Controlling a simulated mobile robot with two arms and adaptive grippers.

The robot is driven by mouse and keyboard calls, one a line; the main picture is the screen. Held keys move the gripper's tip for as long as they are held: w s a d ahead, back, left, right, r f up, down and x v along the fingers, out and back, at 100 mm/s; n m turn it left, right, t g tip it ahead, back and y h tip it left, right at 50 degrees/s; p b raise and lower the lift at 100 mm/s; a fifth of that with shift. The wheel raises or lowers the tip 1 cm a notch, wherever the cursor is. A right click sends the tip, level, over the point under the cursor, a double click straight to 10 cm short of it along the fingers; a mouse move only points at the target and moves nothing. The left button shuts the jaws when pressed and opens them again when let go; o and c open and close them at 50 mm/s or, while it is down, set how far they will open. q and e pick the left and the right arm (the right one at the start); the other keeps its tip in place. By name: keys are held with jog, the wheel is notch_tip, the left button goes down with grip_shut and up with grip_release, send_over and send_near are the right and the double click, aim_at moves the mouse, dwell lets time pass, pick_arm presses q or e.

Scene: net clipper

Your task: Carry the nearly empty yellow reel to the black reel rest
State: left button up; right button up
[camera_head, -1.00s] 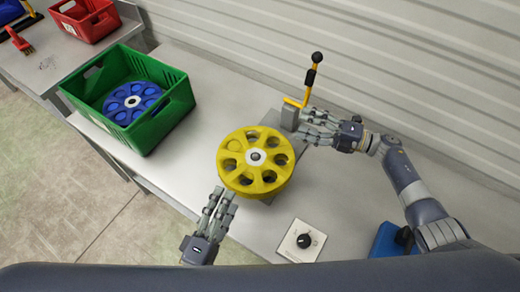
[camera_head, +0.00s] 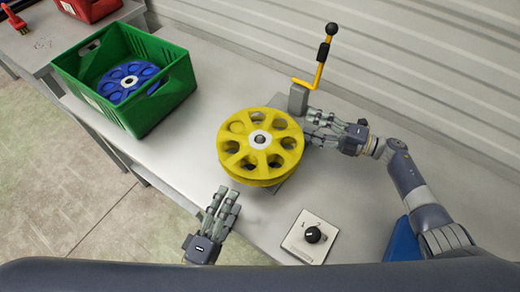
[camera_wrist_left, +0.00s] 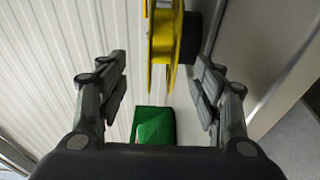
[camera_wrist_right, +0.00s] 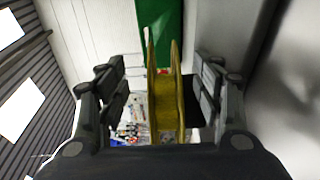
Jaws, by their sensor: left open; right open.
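The yellow reel (camera_head: 260,166) lies flat, its white hub on a dark spindle, on the bench in the head view. My left gripper (camera_head: 228,195) is open just in front of it. My right gripper (camera_head: 312,128) is open at its right edge. The reel stands edge-on between the open fingers in the left wrist view (camera_wrist_left: 162,45) and in the right wrist view (camera_wrist_right: 165,100). I cannot tell whether any finger touches it. I cannot make out the black reel rest; dark patches beside the reel in the wrist views are unclear.
A green crate (camera_head: 150,108) holding a blue reel (camera_head: 118,83) stands at the left. A yellow lever (camera_head: 318,76) with a black grip rises behind the reel. A switch box (camera_head: 308,238) sits in front, near a blue object (camera_head: 402,243). The bench between crate and reel is clear.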

aim_at(245, 170)
pick_arm(q)
jog(key=shift+f, duration=0.2)
pick_arm(e)
jog(key=shift+f, duration=0.2)
pick_arm(q)
jog(key=x, duration=1.1)
pick_arm(e)
jog(key=x, duration=1)
jog(key=shift+w+a, duration=0.2)
jog(key=shift+a, duration=0.15)
pick_arm(q)
jog(key=shift+a, duration=0.1)
grip_shut()
pick_arm(e)
grip_shut()
